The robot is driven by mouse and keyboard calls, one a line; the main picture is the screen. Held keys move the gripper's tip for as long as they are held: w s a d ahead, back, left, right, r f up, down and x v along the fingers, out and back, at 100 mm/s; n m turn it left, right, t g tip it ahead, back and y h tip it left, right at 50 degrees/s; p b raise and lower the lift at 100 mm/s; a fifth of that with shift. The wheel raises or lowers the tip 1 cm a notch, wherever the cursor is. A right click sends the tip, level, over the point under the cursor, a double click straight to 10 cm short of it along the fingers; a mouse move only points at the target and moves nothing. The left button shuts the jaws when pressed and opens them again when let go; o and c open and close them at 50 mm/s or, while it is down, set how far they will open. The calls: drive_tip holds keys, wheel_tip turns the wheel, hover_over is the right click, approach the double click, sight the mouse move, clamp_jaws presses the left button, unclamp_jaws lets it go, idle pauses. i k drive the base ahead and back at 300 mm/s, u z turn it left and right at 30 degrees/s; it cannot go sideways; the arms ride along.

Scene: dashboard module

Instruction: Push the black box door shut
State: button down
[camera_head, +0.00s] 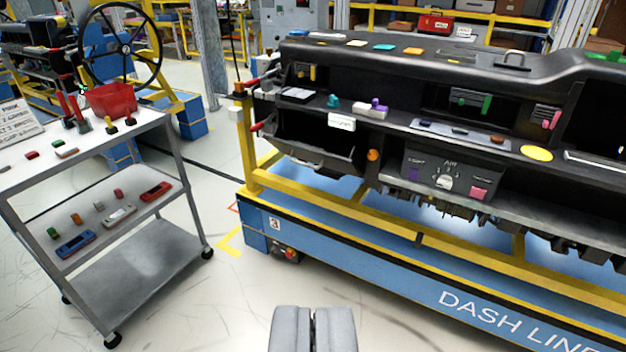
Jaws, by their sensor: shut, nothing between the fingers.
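The black box door (312,158) is at the left end of the dark dashboard module (420,62). It hangs tilted outward at the bottom of a dark open compartment (300,128). A white label (341,122) sits at the compartment's upper right edge. My gripper (314,312) shows at the bottom middle of the view, grey, with its two fingers together and nothing between them. It is over the floor, in front of the module and apart from the door.
The dashboard rests on a yellow frame (350,207) over a blue base (370,262) marked "DASH LINE". A grey cart (140,262) with tools and a red bin (110,98) stands at the left. Bare floor lies between cart and base.

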sight(280, 140)
drive_tip(key=z, duration=0.3)
drive_tip(key=i, duration=1.3)
drive_tip(key=u, duration=0.5)
